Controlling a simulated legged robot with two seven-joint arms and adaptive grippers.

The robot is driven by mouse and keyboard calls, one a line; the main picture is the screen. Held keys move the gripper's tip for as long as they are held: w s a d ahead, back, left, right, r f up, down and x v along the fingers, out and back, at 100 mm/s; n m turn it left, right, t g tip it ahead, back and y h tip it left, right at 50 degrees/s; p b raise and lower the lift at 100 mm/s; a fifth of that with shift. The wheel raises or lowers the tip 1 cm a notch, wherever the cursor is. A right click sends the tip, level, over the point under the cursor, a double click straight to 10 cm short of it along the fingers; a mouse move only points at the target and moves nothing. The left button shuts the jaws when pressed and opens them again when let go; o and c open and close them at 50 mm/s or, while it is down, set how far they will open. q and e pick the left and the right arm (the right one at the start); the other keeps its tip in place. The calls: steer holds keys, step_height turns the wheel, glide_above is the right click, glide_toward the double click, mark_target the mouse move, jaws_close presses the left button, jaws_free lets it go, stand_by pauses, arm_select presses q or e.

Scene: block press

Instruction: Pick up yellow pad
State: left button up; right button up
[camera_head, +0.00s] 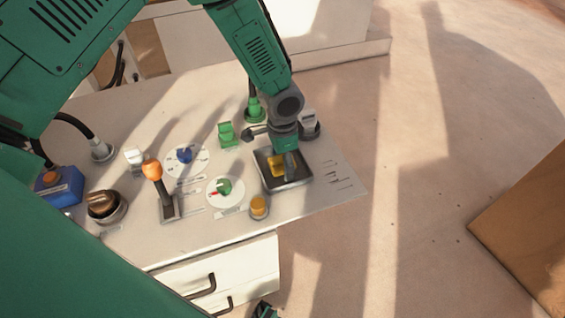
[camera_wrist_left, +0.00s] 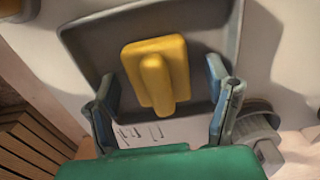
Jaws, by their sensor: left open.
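The yellow pad (camera_head: 276,166) sits in a dark square tray (camera_head: 306,177) at the right end of the white panel. In the left wrist view the yellow pad (camera_wrist_left: 174,62) is a flat block with a raised ridge along its middle, lying in the grey tray (camera_wrist_left: 85,45). My left gripper (camera_head: 289,168) points down over the tray and hides part of the pad in the head view. In the left wrist view the fingers of my left gripper (camera_wrist_left: 161,78) are spread to either side of the pad, with gaps between.
The panel (camera_head: 320,200) holds an orange-topped lever (camera_head: 152,170), a yellow button (camera_head: 259,205), a green-knob dial (camera_head: 223,186), a blue-knob dial (camera_head: 184,154) and a green switch (camera_head: 228,134).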

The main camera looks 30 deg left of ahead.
arm_select(q)
steer(key=c, duration=1.3)
steer(key=shift+o, duration=0.2)
steer(key=shift+a, duration=0.1)
steer(key=shift+r, duration=0.25)
step_height(320, 180, up, 10)
steer(key=shift+f+p, duration=0.2)
steer(key=shift+p, duration=0.45)
steer(key=o, duration=0.5)
steer(key=c, duration=0.4)
